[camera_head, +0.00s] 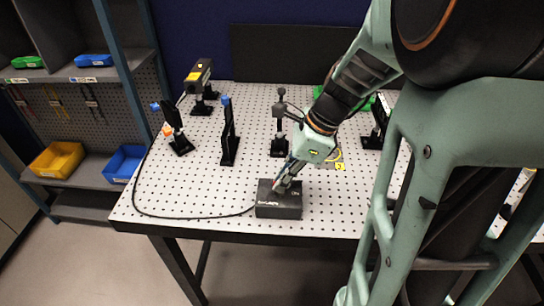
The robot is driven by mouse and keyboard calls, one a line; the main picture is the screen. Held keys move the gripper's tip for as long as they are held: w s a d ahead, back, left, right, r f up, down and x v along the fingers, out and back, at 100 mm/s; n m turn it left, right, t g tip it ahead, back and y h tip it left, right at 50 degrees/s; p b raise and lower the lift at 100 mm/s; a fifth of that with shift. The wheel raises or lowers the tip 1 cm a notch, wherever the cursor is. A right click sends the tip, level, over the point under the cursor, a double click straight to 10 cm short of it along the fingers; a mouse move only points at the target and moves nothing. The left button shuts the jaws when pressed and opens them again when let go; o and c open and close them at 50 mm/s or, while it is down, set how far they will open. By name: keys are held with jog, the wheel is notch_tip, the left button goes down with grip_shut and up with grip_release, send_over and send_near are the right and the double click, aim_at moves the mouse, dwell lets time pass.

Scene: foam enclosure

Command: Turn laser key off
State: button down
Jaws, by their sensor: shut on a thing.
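A dark grey laser control box (279,206) sits at the front edge of the perforated white table, with a black cable running from its left side. My gripper (278,188) reaches down from the upper right to the top of this box. Its fingers are shut at the box's top face, where the key sits. The key itself is too small and too covered by the fingers to make out, so its turn position cannot be told.
The optical table (190,195) carries several black posts and mounts behind the box. A yellow-and-black laser head (199,75) stands at the back left. A shelf with yellow (57,160) and blue (124,163) bins is at left. The table's front left is clear except for the cable.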

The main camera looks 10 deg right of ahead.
jog(key=shift+n, duration=0.3)
jog(key=n+g+p, duration=0.2)
jog(key=n, duration=0.2)
jog(key=shift+w+r+n, duration=0.1)
jog(key=shift+w+n, duration=0.05)
jog(key=shift+n, duration=0.15)
jog(key=n+g+p, duration=0.1)
jog(key=n, duration=0.1)
jog(key=n+g+p, duration=0.1)
jog(key=n, duration=0.2)
jog(key=shift+w+h+p, duration=0.15)
jog(key=shift+h+p, duration=0.15)
jog(key=n+g+h+p, duration=0.1)
jog(key=n, duration=0.3)
jog(key=shift+a, duration=0.1)
jog(key=shift+w+a+n+g+h+p, duration=0.1)
jog(key=shift+n+g+h+p, duration=0.35)
jog(key=shift+n, duration=1.35)
jog(key=shift+h, duration=0.35)
jog(key=c, duration=2.1)
grip_release()
